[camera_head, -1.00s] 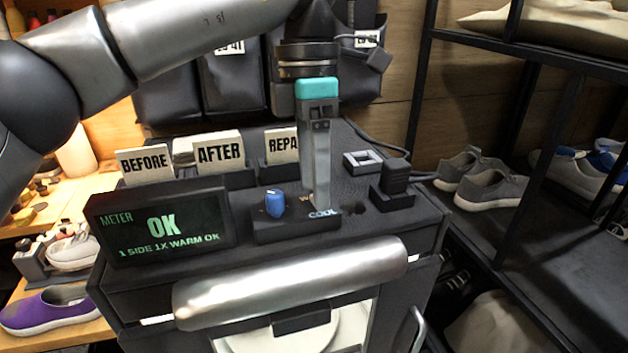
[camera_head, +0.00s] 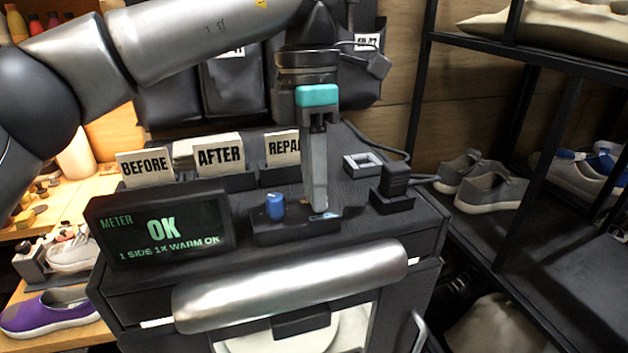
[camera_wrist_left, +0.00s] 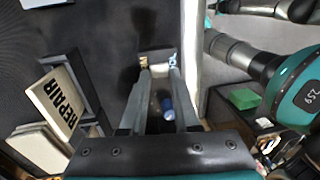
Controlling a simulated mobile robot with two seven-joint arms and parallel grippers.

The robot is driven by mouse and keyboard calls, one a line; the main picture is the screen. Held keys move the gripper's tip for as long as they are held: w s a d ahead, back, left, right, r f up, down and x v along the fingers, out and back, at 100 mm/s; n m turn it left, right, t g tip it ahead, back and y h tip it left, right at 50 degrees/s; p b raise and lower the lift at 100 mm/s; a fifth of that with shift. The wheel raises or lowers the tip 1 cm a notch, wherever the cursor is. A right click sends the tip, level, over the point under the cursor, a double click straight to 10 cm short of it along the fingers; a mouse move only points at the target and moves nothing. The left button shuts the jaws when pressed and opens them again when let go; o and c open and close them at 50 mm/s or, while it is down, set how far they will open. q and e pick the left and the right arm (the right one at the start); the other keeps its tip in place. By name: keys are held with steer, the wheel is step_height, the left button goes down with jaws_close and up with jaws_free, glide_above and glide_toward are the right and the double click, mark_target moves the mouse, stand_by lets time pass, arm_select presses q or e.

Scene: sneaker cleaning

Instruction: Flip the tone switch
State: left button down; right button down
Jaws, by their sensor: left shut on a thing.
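The tone switch's black base (camera_head: 268,232) sits on the dark cabinet top, right of the meter. A blue knob (camera_head: 275,207) stands on its left part and also shows between the fingers in the left wrist view (camera_wrist_left: 168,107). My left gripper (camera_head: 318,208) points down at the base's right part. Its fingertips (camera_wrist_left: 160,74) are at the partly covered WARM/COOL lettering in the left wrist view. It is shut on the tone switch, whose gripped part the fingers hide. I cannot tell which way it is set. My right gripper is not in view.
The meter (camera_head: 160,232) reads "OK" and "1 SIDE 1X WARM OK". Card holders labelled BEFORE (camera_head: 145,166), AFTER (camera_head: 219,155) and REPAIR (camera_head: 283,147) stand behind. A black block (camera_head: 395,182) is at the right. A metal cylinder (camera_head: 290,285) runs along the front.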

arm_select(q)
steer(key=t+b, duration=0.2)
steer(key=b, duration=0.1)
steer(key=shift+s+d+f+y, duration=0.15)
steer(key=shift+s+f+y, duration=0.05)
steer(key=shift+s+y, duration=0.2)
steer(key=shift+s+r+t+b, duration=0.15)
steer(key=shift+t+b, duration=0.75)
steer(key=shift+b, duration=0.1)
steer(key=c, duration=0.6)
jaws_free()
steer(key=shift+c, duration=0.2)
step_height(320, 180, up, 15)
steer(key=s+p, duration=0.2)
steer(key=p, duration=0.1)
steer(key=shift+s+d, duration=0.25)
steer(key=shift+d, duration=0.2)
